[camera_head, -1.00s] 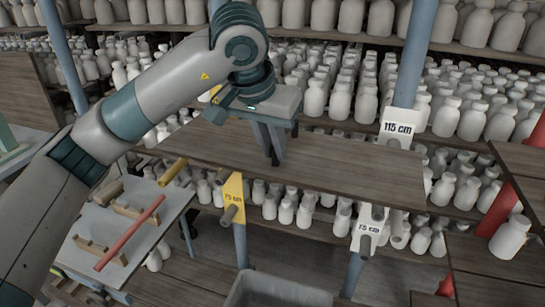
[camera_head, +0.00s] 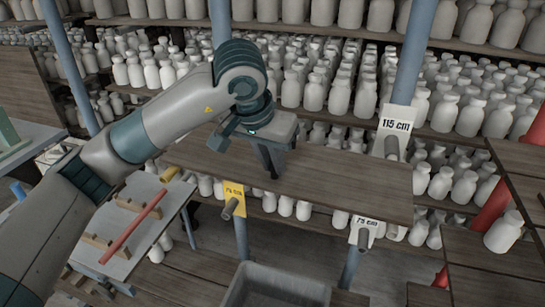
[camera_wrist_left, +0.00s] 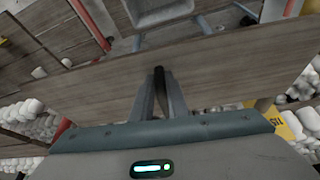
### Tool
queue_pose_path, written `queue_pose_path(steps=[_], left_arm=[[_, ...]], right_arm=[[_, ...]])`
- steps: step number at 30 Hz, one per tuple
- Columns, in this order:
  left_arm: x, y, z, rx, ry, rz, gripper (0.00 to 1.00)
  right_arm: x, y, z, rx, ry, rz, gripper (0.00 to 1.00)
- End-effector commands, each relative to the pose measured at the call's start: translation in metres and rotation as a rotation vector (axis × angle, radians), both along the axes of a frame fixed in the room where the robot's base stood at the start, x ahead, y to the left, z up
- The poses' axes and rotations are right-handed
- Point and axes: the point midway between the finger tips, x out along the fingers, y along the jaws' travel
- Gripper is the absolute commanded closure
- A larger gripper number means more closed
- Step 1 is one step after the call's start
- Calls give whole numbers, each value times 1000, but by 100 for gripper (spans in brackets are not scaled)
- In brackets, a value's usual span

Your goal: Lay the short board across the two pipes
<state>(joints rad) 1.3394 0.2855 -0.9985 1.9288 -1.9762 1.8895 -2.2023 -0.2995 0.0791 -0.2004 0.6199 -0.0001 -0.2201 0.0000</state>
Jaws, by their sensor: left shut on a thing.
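The short board (camera_head: 340,188) is a dark wooden plank held lengthwise across the picture in front of the shelves. My left gripper (camera_head: 272,172) is shut on it near its middle; the wrist view also shows the fingers (camera_wrist_left: 160,85) at the edge of the board (camera_wrist_left: 230,70). One pipe (camera_head: 229,208) juts out below the board's front edge by a yellow tag. Another pipe (camera_head: 364,239) juts out by a white 75 cm tag. The board hides the pipes' rear parts, and I cannot tell whether it touches them. My right gripper is not in view.
A higher pipe (camera_head: 391,148) with a 115 cm tag sticks out behind the board's right part. Shelves of white bottles (camera_head: 470,118) fill the back. A grey bin (camera_head: 275,284) stands below. A small table (camera_head: 128,262) at left holds a red rod (camera_head: 132,229).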

Motion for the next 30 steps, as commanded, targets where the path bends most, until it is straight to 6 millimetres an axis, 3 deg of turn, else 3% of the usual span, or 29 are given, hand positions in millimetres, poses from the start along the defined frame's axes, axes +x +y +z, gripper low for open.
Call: queue_pose_path(steps=[5,6,8,9,22,30], left_arm=[[0,0,1,-2,-1,0,100],[0,0,-1,0,1,0,84],[0,0,-1,0,1,0,69],[0,0,-1,0,1,0,67],[-2,1,3,0,0,0,67],[-11,6,28,-1,-3,-1,67]], right_arm=[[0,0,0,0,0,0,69],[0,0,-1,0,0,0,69],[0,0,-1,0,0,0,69],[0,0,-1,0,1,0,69],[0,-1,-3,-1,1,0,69],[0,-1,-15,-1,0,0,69]])
